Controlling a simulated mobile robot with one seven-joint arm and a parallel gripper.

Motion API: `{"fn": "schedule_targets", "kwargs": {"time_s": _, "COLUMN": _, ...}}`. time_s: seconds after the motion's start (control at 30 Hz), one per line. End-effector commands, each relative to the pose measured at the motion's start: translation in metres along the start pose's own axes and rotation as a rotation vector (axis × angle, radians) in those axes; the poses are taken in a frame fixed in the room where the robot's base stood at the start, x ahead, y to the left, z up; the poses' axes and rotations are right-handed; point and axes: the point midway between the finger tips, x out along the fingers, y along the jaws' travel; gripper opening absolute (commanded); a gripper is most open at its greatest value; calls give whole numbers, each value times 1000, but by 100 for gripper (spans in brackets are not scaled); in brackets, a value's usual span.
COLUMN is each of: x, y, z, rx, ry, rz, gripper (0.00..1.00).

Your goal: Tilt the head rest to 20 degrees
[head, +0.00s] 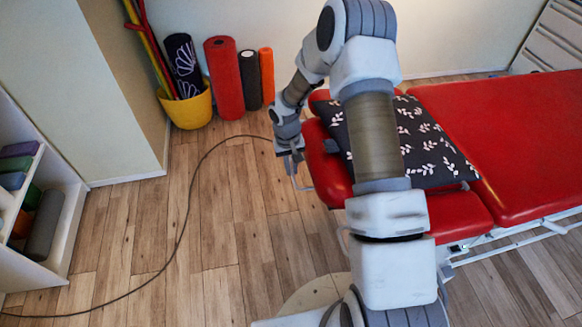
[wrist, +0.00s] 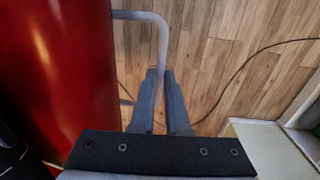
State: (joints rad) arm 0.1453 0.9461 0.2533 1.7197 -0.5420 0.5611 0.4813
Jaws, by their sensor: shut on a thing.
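The red head rest (head: 322,168) is at the left end of the red treatment table (head: 500,130). A dark pillow with white leaf patterns (head: 425,145) lies over it, and my arm hides part of both. The head rest's angle cannot be read from here. A bent grey metal bar (wrist: 145,15) sticks out beside the red padding (wrist: 60,75) in the wrist view. My gripper (head: 290,158) is at the head rest's left edge. In the wrist view its two fingers (wrist: 160,76) are closed around the bar.
A yellow bucket (head: 188,106) and upright foam rollers (head: 225,78) stand by the back wall. A shelf (head: 50,225) is at the left. A dark cable (head: 180,235) curves over the wooden floor, which is otherwise clear left of the table.

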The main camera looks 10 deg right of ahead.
Motion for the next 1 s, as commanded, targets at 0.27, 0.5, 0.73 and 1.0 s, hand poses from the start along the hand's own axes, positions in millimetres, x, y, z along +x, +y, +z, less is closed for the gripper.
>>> {"fn": "schedule_targets", "kwargs": {"time_s": 0.27, "x": -57, "y": 16, "z": -1, "rx": 6, "ry": 0, "rz": -84, "gripper": 0}}
{"fn": "schedule_targets", "kwargs": {"time_s": 0.5, "x": -105, "y": 35, "z": -1, "rx": 3, "ry": 4, "rz": -107, "gripper": 0}}
{"fn": "schedule_targets", "kwargs": {"time_s": 0.73, "x": -119, "y": 44, "z": 0, "rx": 3, "ry": 1, "rz": -105, "gripper": 0}}
{"fn": "schedule_targets", "kwargs": {"time_s": 1.0, "x": -118, "y": 46, "z": 0, "rx": 4, "ry": 1, "rz": -103, "gripper": 0}}
